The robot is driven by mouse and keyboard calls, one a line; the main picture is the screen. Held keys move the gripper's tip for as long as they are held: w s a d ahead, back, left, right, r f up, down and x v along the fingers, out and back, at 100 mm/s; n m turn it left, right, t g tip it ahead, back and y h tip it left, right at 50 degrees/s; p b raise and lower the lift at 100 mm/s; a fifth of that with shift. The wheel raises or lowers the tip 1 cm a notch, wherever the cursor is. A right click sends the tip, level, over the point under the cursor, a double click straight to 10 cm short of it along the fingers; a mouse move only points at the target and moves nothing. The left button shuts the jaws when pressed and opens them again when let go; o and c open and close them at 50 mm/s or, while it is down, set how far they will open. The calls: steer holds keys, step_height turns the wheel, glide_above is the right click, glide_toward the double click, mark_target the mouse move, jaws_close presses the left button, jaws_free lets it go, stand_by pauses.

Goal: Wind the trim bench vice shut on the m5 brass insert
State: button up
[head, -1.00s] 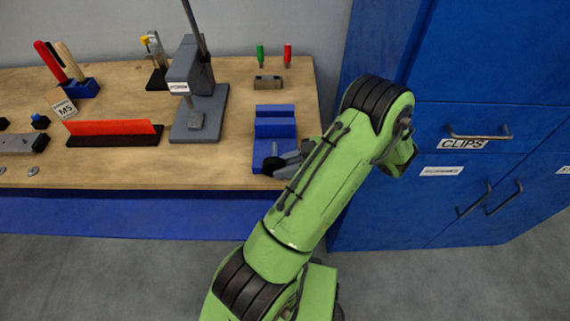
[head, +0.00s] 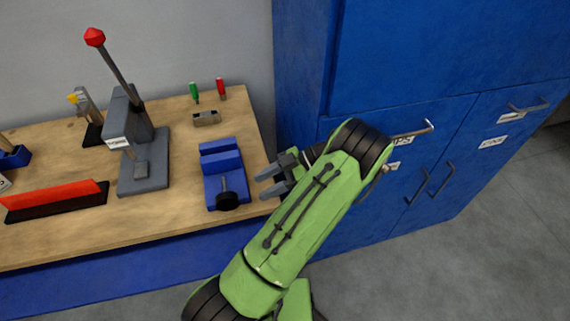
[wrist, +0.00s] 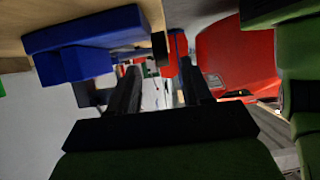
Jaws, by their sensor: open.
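The blue bench vice (head: 226,187) stands near the right front of the wooden bench. Its dark screw and round black knob (head: 227,201) face the front edge. My gripper (head: 262,186) is just right of the vice, its two grey fingers open, pointing left towards it and apart from it. In the wrist view, the blue vice (wrist: 85,42) shows at upper left, and my open fingers (wrist: 157,75) have nothing held between them. I cannot make out the M5 brass insert in any view; whether it sits between the jaws is too small to tell.
A grey lever press (head: 145,172) with a red-knobbed lever stands left of the vice. A small grey-brown block (head: 207,118) and green and red-handled tools stand behind it. A blue cabinet (head: 300,80) with drawers closes off the right. A red strip (head: 55,198) lies at left.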

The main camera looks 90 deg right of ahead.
steer(key=p+v, duration=0.5)
steer(key=v, duration=0.2)
